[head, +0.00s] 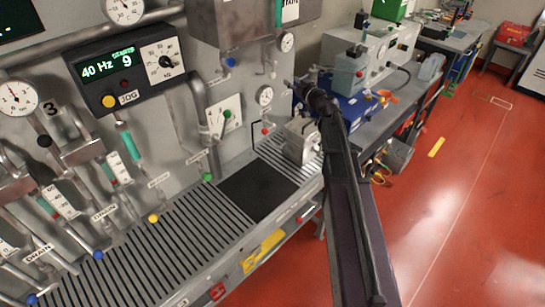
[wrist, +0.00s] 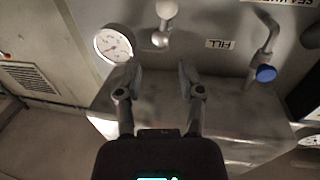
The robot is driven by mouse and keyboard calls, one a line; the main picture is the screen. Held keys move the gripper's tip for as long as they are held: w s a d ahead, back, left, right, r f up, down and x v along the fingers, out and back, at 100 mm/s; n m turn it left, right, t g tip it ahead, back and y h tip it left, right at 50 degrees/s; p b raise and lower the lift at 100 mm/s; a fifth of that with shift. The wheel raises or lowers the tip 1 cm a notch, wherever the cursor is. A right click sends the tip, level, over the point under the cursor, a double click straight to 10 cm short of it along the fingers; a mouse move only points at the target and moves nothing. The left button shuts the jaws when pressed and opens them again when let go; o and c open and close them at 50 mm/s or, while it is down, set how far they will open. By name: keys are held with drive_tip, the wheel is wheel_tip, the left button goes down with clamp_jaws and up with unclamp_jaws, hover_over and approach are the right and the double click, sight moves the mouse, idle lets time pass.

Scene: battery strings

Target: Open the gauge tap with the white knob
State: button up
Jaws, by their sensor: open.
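The gauge tap with the white knob (wrist: 166,9) shows at the top middle of the wrist view, which looks upside down. A short stem joins the knob to a round metal fitting (wrist: 160,39). A white dial gauge (wrist: 113,43) sits to the left. My gripper (wrist: 157,80) is open and empty, its two fingers apart below the tap in the picture and not touching the knob. In the head view the tap (head: 272,73) is small under the metal box, and the gauge (head: 286,42) is beside it. My gripper (head: 305,92) is to their lower right, partly hidden by my arm.
A blue-knobbed tap (wrist: 266,73) and a FILL label (wrist: 220,44) are right of the white knob in the wrist view. The metal box (wrist: 235,125) lies behind my fingers. A grey machine (head: 365,65) stands on the bench to the right. Red floor (head: 470,180) is open at right.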

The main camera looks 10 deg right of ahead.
drive_tip(key=s+a+f+g+b, duration=0.4)
drive_tip(key=s+f, duration=0.4)
drive_tip(key=f, duration=0.2)
drive_tip(key=s+a+f+g+b, duration=0.4)
drive_tip(key=s+a+f+g, duration=0.1)
drive_tip(key=s+f, duration=0.4)
drive_tip(key=shift+a+f+n+g, duration=0.3)
drive_tip(key=shift+a+f+g, duration=0.1)
drive_tip(key=shift+a, duration=0.05)
